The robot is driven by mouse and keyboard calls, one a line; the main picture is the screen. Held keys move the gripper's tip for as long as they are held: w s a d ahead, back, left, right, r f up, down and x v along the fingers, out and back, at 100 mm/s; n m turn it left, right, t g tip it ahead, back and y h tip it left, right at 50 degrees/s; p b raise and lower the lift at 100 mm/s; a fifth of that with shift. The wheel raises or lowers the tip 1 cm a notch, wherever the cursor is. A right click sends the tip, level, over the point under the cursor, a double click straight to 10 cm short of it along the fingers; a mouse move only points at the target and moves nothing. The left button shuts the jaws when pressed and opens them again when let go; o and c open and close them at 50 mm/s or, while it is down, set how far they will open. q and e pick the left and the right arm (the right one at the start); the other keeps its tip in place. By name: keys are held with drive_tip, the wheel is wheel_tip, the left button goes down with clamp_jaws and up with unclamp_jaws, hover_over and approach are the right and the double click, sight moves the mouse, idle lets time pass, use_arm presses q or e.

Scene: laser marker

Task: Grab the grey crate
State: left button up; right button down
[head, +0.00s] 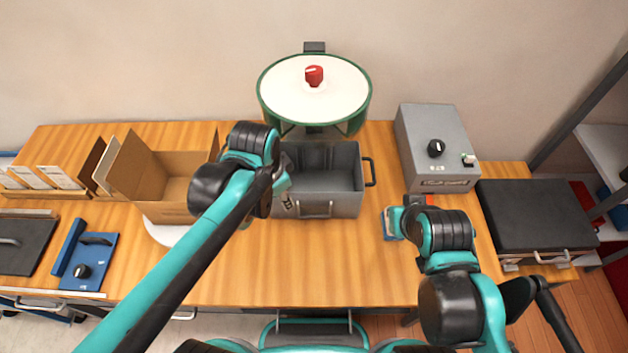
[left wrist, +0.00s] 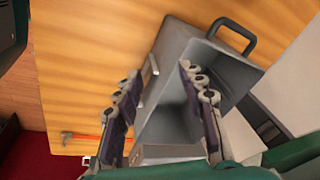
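The grey crate (head: 345,204) stands open and upright on the wooden table, with handles on its front and right side. In the left wrist view the crate (left wrist: 172,52) lies ahead of my fingers, and its far handle shows. My left gripper (head: 286,192) is at the crate's left front corner, partly hiding its left side. In the wrist view the left gripper's fingers (left wrist: 160,100) are apart, one outside the front wall and one over the crate's opening. Contact is unclear. My right gripper (head: 402,220) is low over the table, right of the crate; its fingers are unclear.
A cardboard box (head: 165,185) stands left of the crate. A white-topped round device with a red knob (head: 314,76) is behind it. A grey control box (head: 437,140) and a black-topped case (head: 535,215) stand to the right. The table front is clear.

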sight(314, 206)
use_arm(q)
drive_tip(key=w+d+f+m+g+p, duration=0.1)
drive_tip(key=w+d+f+m+g, duration=0.15)
drive_tip(key=d+m, duration=0.45)
drive_tip(key=shift+y, duration=0.4)
drive_tip(key=f+b, duration=0.1)
drive_tip(key=f, duration=0.1)
drive_tip(key=f+b, duration=0.1)
drive_tip(key=f, duration=0.2)
drive_tip(key=d+f, duration=0.1)
drive_tip(key=f, duration=0.2)
drive_tip(key=shift+w+f+b, duration=0.15)
drive_tip(key=shift+w+b, duration=0.05)
drive_tip(key=shift+b, duration=0.2)
drive_tip(key=shift+c, duration=1.2)
clamp_jaws()
